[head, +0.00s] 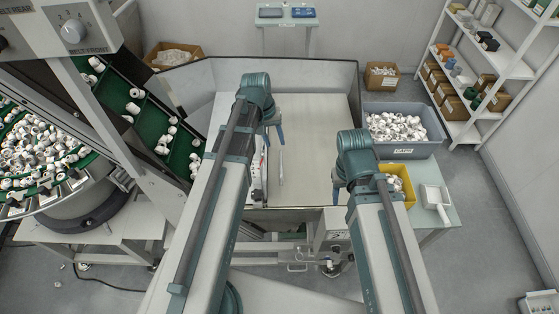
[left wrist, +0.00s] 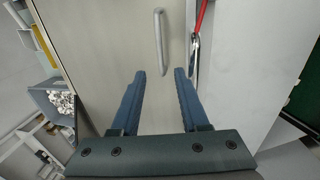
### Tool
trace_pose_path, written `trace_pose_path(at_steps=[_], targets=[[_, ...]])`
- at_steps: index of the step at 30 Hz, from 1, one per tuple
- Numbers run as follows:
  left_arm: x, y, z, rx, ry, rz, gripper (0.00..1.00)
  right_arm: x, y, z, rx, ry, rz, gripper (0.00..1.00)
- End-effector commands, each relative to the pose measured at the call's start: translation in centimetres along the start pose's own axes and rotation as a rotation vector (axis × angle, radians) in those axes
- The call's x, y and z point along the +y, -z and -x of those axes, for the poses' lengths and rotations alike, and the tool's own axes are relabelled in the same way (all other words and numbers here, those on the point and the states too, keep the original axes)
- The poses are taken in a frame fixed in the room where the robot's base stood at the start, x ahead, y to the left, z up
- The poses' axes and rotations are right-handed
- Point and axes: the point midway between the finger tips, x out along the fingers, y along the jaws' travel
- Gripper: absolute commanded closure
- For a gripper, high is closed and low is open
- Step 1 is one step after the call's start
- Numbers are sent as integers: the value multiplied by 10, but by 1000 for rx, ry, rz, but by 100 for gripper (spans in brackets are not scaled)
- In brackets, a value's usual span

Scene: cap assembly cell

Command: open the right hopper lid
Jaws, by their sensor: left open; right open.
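The hopper (head: 303,72) stands in the middle of the head view. Its pale lid panel (head: 320,130) lies flat, with a slim bar handle (head: 281,165) near its left side. My left gripper (head: 275,134) is open above the panel, just beyond the handle. In the left wrist view, the handle (left wrist: 160,40) stands ahead of the open left fingers (left wrist: 158,75), apart from them and roughly in line with their gap. The panel (left wrist: 105,40) shows below. My right gripper (head: 337,188) is open near the hopper's front right corner, partly hidden by its arm. My left arm hides the hopper's left side.
A red-handled metal part (left wrist: 199,25) lies beside the panel seam. A grey bin of white caps (head: 405,145), a yellow bin (head: 405,190) and a white scoop (head: 436,200) are at right. The green conveyor (head: 150,118) stands at left.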

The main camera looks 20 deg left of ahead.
Motion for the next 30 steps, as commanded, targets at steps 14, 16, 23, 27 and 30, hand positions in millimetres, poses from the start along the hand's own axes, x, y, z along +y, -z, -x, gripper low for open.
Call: trace_pose_path(at_steps=[14,16,23,27,30], targets=[[-1,0,-75,0,0,-1,55,-6,4,-73,0,-2,12,50],[-1,0,-82,0,0,-1,55,-7,5,-80,0,-3,13,50],[0,0,-90,0,0,0,55,-8,5,-87,0,-3,15,50],[0,0,-88,0,0,0,55,-8,5,-86,0,-3,15,50],[0,0,-88,0,0,0,59,-8,5,-86,0,-3,15,50]])
